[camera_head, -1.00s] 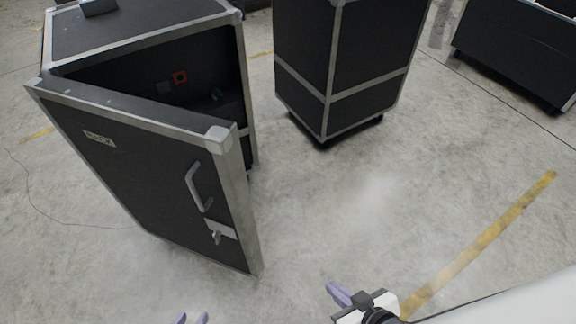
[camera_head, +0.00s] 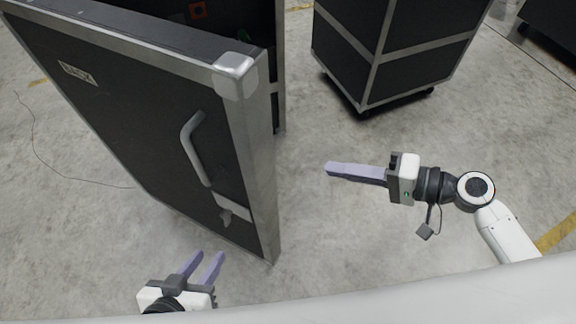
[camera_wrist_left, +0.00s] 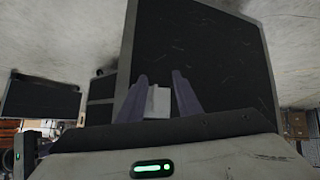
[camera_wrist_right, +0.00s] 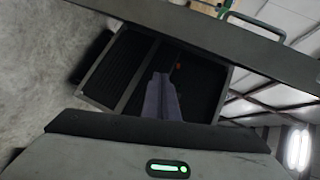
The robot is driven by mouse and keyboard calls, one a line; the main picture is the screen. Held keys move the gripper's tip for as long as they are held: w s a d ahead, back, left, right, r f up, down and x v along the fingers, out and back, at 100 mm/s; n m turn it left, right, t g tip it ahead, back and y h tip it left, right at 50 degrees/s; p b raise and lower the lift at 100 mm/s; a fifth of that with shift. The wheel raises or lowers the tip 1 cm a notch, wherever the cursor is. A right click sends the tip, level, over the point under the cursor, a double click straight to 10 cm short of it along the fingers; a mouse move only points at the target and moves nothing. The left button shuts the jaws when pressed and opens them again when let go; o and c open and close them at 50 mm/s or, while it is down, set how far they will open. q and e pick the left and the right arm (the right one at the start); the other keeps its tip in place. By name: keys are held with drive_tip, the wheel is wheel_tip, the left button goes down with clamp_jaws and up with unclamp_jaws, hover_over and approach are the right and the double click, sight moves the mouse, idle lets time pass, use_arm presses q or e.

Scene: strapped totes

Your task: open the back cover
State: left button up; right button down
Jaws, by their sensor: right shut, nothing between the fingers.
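The back cover (camera_head: 140,110) is a dark door panel with a pale metal frame on a black case. It stands ajar, with a gap to the dark case interior (camera_head: 215,20) behind it. It bears a grey handle (camera_head: 194,148) and a metal latch (camera_head: 232,207). My left gripper (camera_head: 203,264) is open and empty, low in front of the cover and below the latch. My right gripper (camera_head: 328,168) is shut and empty, to the right of the cover's free edge and apart from it. In the right wrist view its fingers (camera_wrist_right: 161,92) are together.
Another black strapped case (camera_head: 385,45) on casters stands behind, right of the open cover. A further dark case (camera_head: 555,30) is at the far right. The concrete floor (camera_head: 325,235) between the cover and my right arm is clear. A thin cable (camera_head: 45,160) lies on the left.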

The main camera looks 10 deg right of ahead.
wheel_tip(320, 180, up, 8)
drive_tip(key=w+f+g+y+b, duration=0.1)
drive_tip(key=y+b, duration=0.2)
drive_tip(key=y, duration=0.1)
drive_tip(key=a+r, duration=0.1)
drive_tip(key=a, duration=0.9)
drive_tip(key=shift+w+a, duration=0.15)
drive_tip(key=shift+a, duration=0.25)
drive_tip(key=shift+r, duration=0.1)
